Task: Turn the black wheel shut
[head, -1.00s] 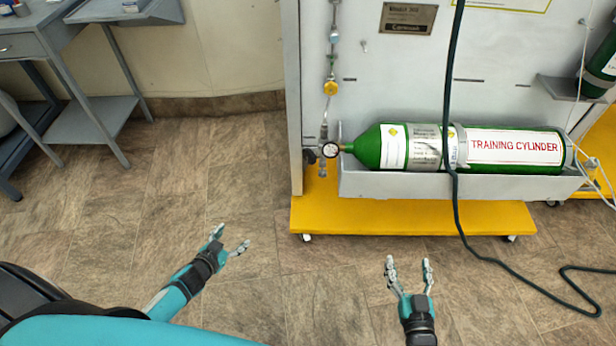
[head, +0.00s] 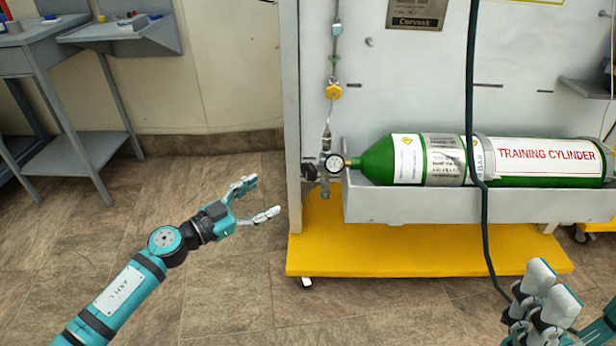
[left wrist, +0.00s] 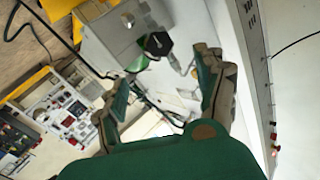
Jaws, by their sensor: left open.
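The black wheel (head: 309,171) shows in the head view as a small dark knob at the left end of the valve fitting, beside the round pressure gauge (head: 333,163). The green training cylinder (head: 450,160) lies on its side to the right of them. In the left wrist view a black wheel (left wrist: 157,44) shows beyond and between the fingers. My left gripper (head: 263,199) is open and empty, to the left of the wheel and a little lower in the picture, apart from it. My right gripper (head: 541,300) is at the lower right, partly cut off; its opening is unclear.
The grey cradle (head: 420,205) holds the cylinder above a yellow base (head: 420,250) on casters. A dark hose (head: 471,90) hangs in front of the cylinder. A grey desk (head: 40,45) stands at the far left. The floor between desk and cart is clear.

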